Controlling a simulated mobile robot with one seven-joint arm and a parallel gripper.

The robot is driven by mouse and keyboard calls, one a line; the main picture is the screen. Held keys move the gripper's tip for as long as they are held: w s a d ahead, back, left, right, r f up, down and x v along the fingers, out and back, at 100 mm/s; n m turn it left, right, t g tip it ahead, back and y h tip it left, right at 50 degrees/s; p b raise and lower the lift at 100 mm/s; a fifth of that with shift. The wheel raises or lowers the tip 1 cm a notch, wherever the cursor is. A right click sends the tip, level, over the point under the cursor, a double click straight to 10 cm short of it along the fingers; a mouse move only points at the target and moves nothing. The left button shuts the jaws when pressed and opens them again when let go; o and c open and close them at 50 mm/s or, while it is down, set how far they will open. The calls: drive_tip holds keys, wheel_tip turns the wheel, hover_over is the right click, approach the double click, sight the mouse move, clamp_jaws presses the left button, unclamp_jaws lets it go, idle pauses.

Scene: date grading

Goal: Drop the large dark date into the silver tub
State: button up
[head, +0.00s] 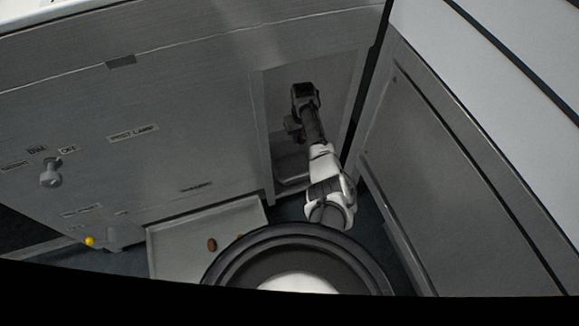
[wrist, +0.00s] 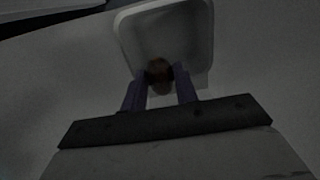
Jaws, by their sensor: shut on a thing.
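In the wrist view, my gripper (wrist: 160,80) is shut on a dark brown date (wrist: 159,74), its two fingers on either side of it. The silver tub (wrist: 207,40), a pale grey container with rounded corners, lies just beyond the fingertips. The date overlaps the tub's near side in this view; its height above the tub is hard to tell. In the head view my arm reaches into a recess in the metal cabinet.
The recess (head: 348,83) has side walls close to my arm. A pale tray (head: 172,240) at lower left holds a brown date (head: 212,244). A labelled panel with a knob (head: 51,173) is at left, and a small yellow ball (head: 90,241) sits below it. A grey cabinet (head: 455,190) stands at right.

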wheel_tip(320, 180, down, 13)
drive_tip(key=b, duration=1.1)
drive_tip(key=shift+w+f, duration=0.15)
drive_tip(key=o, duration=0.8)
wheel_tip(320, 180, up, 14)
drive_tip(key=p, duration=0.4)
